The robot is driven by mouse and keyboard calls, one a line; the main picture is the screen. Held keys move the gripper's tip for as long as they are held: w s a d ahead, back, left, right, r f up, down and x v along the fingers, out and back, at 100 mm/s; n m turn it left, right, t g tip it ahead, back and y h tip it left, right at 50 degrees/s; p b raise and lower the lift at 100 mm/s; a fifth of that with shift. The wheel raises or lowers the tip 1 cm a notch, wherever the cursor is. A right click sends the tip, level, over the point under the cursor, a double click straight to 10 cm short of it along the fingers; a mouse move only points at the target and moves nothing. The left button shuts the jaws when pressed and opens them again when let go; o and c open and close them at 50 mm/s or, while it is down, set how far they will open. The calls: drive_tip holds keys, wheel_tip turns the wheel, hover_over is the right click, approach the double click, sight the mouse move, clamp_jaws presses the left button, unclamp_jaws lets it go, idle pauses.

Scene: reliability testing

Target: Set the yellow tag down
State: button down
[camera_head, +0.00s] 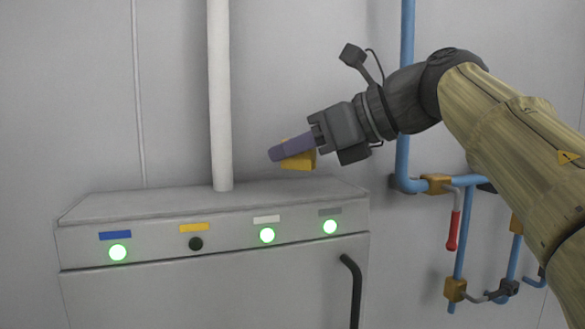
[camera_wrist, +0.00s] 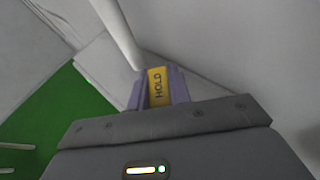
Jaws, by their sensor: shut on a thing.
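The yellow tag (camera_head: 299,158) is held in my gripper (camera_head: 281,152), whose purple fingers are shut on it. Part of the tag is hidden behind the near finger.
The cabinet front has a row of lamps; three glow green and one (camera_head: 195,244) under a yellow label is dark. A white pipe (camera_head: 219,90) rises behind the cabinet top. Blue pipes (camera_head: 405,120) with a red-handled valve (camera_head: 453,230) are at right. The cabinet top looks clear.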

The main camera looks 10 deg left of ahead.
sight(294, 189)
drive_tip(key=shift+f, duration=1.35)
drive_tip(key=shift+f, duration=0.2)
drive_tip(key=c, duration=1.3)
unclamp_jaws()
drive_tip(key=shift+r, duration=0.1)
drive_tip(key=shift+r, duration=0.15)
drive_tip(key=shift+d, duration=0.3)
drive_tip(key=b+v, duration=0.2)
drive_tip(key=v, duration=0.9)
drive_tip(key=shift+s, duration=0.15)
drive_tip(key=shift+s+d+r, duration=0.15)
